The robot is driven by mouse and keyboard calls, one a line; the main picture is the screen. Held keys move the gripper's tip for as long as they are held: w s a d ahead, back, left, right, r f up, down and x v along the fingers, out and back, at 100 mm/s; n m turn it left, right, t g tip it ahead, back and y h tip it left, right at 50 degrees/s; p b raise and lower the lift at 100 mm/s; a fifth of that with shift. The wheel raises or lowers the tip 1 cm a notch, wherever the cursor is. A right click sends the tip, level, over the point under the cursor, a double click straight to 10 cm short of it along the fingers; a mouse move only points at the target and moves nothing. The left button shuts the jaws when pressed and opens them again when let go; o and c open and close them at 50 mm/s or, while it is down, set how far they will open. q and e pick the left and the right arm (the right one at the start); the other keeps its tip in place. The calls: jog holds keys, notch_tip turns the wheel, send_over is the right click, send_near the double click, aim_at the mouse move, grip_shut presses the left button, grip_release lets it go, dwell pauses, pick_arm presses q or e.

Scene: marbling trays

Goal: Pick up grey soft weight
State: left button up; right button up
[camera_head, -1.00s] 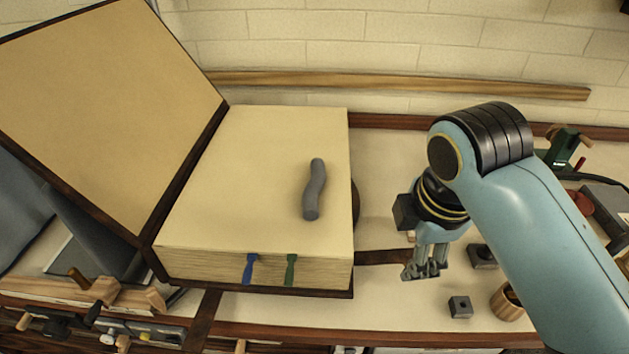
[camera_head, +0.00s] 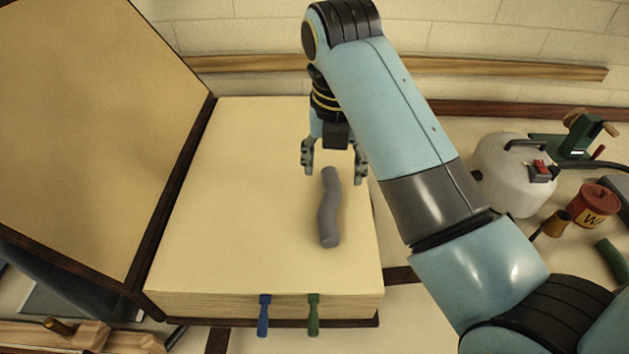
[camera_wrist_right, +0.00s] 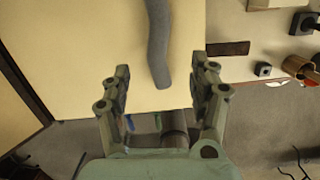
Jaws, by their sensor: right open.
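The grey soft weight (camera_head: 328,210) is a slightly curved grey roll lying on the blank page of a large open book (camera_head: 240,190). My right gripper (camera_head: 334,178) is open and empty above the far end of the weight, its fingers to either side of it in the head view. In the right wrist view the weight (camera_wrist_right: 159,45) runs between the lines of the two open fingers (camera_wrist_right: 160,90), beyond the tips. I cannot tell how high the fingers are above the page. My left gripper is not in view.
Blue (camera_head: 264,315) and green (camera_head: 313,315) ribbons hang over the book's front edge. The raised cover (camera_head: 90,130) stands at left. At right are a white canister (camera_head: 510,175), a red tin (camera_head: 592,206) and a green clamp-like tool (camera_head: 578,140). The page left of the weight is clear.

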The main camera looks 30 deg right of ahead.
jog(key=shift+w, duration=0.15)
send_over(330, 198)
jog(key=f, duration=0.4)
jog(key=shift+s+f, duration=0.25)
jog(key=shift+f, duration=0.35)
jog(key=f, duration=0.1)
jog(key=f+p, duration=0.1)
jog(key=f, duration=0.2)
jog(key=shift+w+f, duration=0.15)
jog(key=shift+w, duration=0.1)
jog(key=shift+f, duration=0.35)
jog(key=shift+w+f, duration=0.1)
jog(key=shift+c, duration=1.5)
jog(key=c, duration=0.4)
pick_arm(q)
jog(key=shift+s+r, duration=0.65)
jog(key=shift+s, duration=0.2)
pick_arm(e)
grip_shut()
